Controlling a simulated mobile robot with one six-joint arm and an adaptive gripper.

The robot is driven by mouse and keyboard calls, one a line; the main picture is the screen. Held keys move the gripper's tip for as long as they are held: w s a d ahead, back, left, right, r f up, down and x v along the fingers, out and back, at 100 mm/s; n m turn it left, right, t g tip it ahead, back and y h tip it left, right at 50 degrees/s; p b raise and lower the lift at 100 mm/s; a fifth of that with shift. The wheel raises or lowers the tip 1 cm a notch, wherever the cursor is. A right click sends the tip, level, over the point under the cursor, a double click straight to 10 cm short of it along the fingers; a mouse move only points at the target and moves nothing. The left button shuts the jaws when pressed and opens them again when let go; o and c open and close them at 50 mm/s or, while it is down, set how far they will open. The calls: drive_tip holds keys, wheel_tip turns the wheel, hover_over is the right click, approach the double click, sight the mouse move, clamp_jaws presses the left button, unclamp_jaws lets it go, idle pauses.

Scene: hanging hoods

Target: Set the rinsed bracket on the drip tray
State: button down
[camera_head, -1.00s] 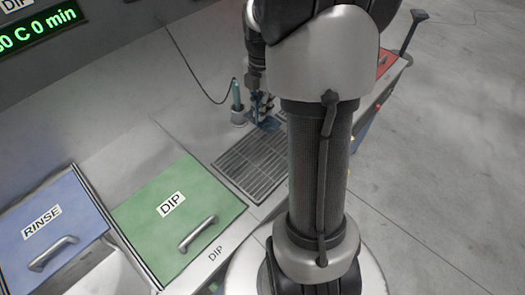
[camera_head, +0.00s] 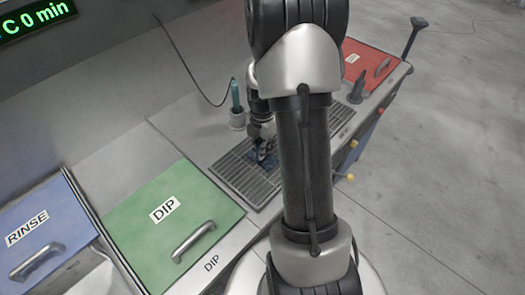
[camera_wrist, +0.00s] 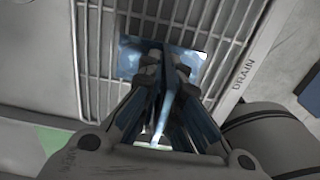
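The bracket is blue; in the head view (camera_head: 252,162) it shows at my fingertips, and in the wrist view (camera_wrist: 190,62) its flat part lies under them. My gripper (camera_head: 264,150) points down and is shut on it; its fingertips (camera_wrist: 164,66) are close together, with a pale blue strip between them. The drip tray is a slatted metal grate (camera_head: 232,174) marked DRAIN, seen also in the wrist view (camera_wrist: 95,60). The bracket is over the grate's slats; I cannot tell whether it touches them. My fingers hide part of it.
A teal-handled tool stands in a holder (camera_head: 237,118) behind the grate. Left are a green DIP lid (camera_head: 150,225) and a blue RINSE lid (camera_head: 45,235). Right are a second grate area (camera_head: 340,118), a dark upright handle (camera_head: 357,90) and a red lid (camera_head: 370,62).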

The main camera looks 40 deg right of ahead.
drive_tip(key=shift+f, duration=0.25)
drive_tip(key=c, duration=2.2)
unclamp_jaws()
drive_tip(key=shift+c, duration=0.2)
drive_tip(key=o, duration=0.4)
drive_tip(key=shift+o, duration=0.2)
wheel_tip(320, 180, up, 11)
drive_tip(key=p, duration=0.3)
drive_tip(key=shift+r, duration=0.1)
drive_tip(key=shift+a+r+p, duration=0.1)
drive_tip(key=shift+r+p, duration=0.25)
drive_tip(key=shift+r, duration=0.35)
drive_tip(key=a+r+m+t, duration=0.1)
drive_tip(key=a+r+m, duration=0.3)
drive_tip(key=a+r, duration=0.3)
drive_tip(key=s+a+r+m+t, duration=0.1)
drive_tip(key=s+a+r+m, duration=0.3)
drive_tip(key=s+a+m, duration=0.3)
drive_tip(key=s+a+r+m+t, duration=0.2)
drive_tip(key=s+a+r+m, duration=0.3)
drive_tip(key=s+a+m, duration=0.2)
drive_tip(key=shift+s+a+m+t, duration=0.3)
drive_tip(key=shift+s+a+m, duration=0.15)
drive_tip(key=shift+a, duration=0.8)
